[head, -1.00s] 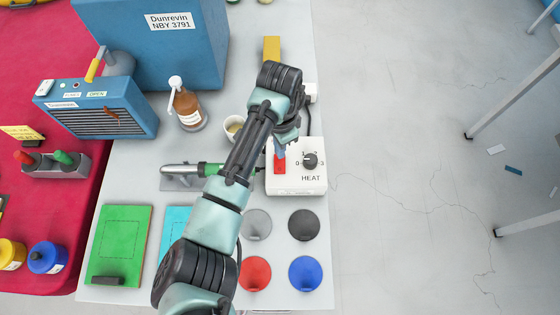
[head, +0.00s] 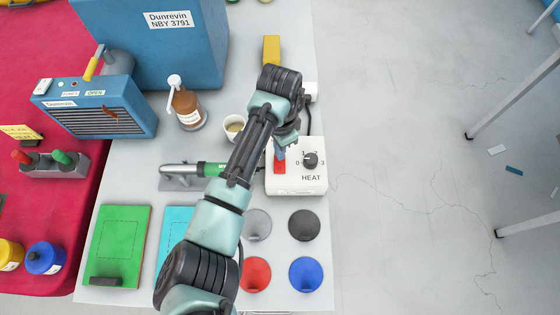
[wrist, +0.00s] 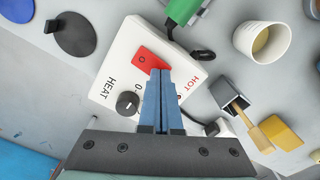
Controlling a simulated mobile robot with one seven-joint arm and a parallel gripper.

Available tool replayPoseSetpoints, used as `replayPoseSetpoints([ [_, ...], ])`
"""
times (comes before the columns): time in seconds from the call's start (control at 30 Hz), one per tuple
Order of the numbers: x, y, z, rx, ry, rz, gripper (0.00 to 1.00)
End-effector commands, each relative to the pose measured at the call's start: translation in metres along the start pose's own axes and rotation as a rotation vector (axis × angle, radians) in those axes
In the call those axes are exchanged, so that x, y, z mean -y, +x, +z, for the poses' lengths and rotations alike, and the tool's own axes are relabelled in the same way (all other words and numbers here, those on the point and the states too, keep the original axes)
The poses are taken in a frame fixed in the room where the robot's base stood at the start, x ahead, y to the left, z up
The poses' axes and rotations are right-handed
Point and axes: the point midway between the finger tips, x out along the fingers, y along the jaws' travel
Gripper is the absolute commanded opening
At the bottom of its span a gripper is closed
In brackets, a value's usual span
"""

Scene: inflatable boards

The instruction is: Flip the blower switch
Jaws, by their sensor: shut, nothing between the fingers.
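The white control box (head: 312,182) has a red rocker switch (head: 281,167), a black dial and the word HEAT. My gripper (head: 280,152) is shut and empty, over the switch. In the wrist view the blue fingertips of my gripper (wrist: 160,73) overlap the switch's lower right end; I cannot tell whether they press on it. A blower tool (head: 190,171) with a green handle and metal nozzle lies left of the box, partly hidden by my arm.
A small cup (head: 234,125) and a brown bottle (head: 187,108) stand behind the blower. Coloured discs, including a blue one (head: 305,273), lie in front of the box. A green board (head: 121,240) is front left. A yellow block (head: 271,48) is at the back.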

Motion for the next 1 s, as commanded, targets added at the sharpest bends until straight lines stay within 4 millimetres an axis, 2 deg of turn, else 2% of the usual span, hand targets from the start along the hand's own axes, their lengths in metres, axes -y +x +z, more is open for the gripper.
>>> replayPoseSetpoints([
  [0.57,0.000,0.006,0.000,0.000,0.000,0.001,0.00],
  [1.0,0.000,-0.028,0.000,0.000,0.000,0.000,0.00],
])
